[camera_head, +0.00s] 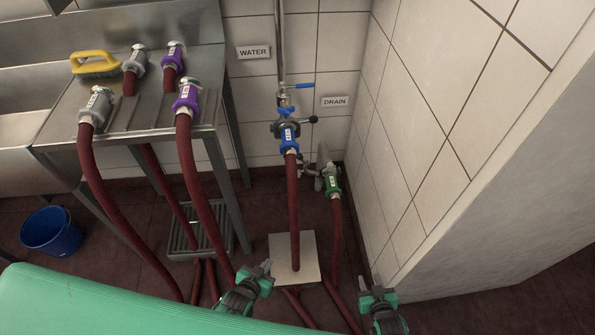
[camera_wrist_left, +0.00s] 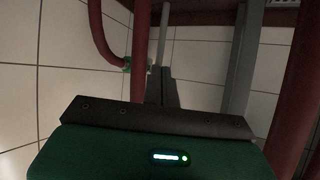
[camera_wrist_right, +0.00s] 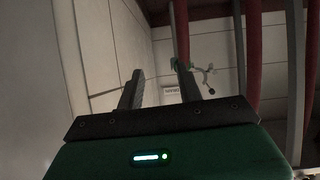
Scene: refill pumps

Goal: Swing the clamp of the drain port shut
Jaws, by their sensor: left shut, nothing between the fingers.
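The drain port (camera_head: 318,178) is low on the back wall near the corner, below the DRAIN sign (camera_head: 335,101). A dark red hose with a green-collared coupling (camera_head: 332,182) is at the port; the coupling also shows in the right wrist view (camera_wrist_right: 178,64). The clamp is too small to tell whether it is open or shut. My right gripper (camera_head: 371,283) is open and empty, in front of the port and to its right. My left gripper (camera_head: 265,268) is shut and empty, in front and to the left. Both are apart from the port.
The water port's blue coupling (camera_head: 289,136) and its hose (camera_head: 293,210) are left of the drain. A steel table (camera_head: 150,112) at left holds several hose ends and a yellow brush (camera_head: 95,65). A blue bucket (camera_head: 52,231) stands on the floor. A wall (camera_head: 420,150) bounds the right.

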